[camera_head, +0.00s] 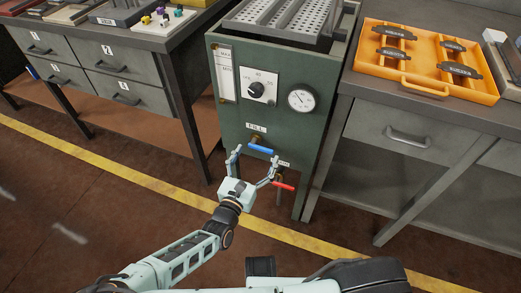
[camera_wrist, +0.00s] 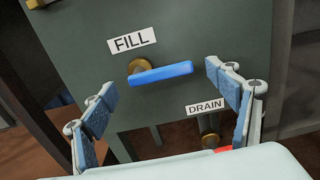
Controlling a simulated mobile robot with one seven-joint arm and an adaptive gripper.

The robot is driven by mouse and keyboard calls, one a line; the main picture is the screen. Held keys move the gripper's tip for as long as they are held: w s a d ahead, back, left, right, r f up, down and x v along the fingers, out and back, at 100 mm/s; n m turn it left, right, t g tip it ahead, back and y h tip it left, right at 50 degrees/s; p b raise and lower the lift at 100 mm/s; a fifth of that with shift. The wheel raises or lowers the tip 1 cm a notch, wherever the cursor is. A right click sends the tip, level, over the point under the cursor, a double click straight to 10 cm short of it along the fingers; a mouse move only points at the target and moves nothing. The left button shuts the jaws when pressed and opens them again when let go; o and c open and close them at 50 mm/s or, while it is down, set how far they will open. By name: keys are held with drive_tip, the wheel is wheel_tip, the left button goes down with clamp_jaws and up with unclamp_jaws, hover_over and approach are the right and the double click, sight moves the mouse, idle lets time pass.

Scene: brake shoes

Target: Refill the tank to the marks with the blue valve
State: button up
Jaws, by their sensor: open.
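The blue valve (camera_head: 261,149) is a lever on a brass fitting under the FILL label on the front of the green tank (camera_head: 238,120). In the wrist view the blue valve (camera_wrist: 160,73) lies roughly horizontal, tilted slightly up to the right. My gripper (camera_head: 253,165) is open in front of it, and the lever shows between the spread fingers in the wrist view, with no visible contact. The level gauge (camera_head: 226,74) with its marks is at the tank's upper left; its level is too small to read. The red valve (camera_head: 283,186) is below right, under the DRAIN label.
A dial knob (camera_head: 257,89) and a round gauge (camera_head: 301,98) are on the tank front. A drawer bench (camera_head: 150,45) stands left, and another bench (camera_head: 400,120) with an orange tray (camera_head: 425,88) of brake shoes stands right. The floor in front is free.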

sight(260, 150)
drive_tip(key=shift+b+x, duration=0.3)
drive_tip(key=shift+x, duration=1.5)
drive_tip(key=c, duration=1.7)
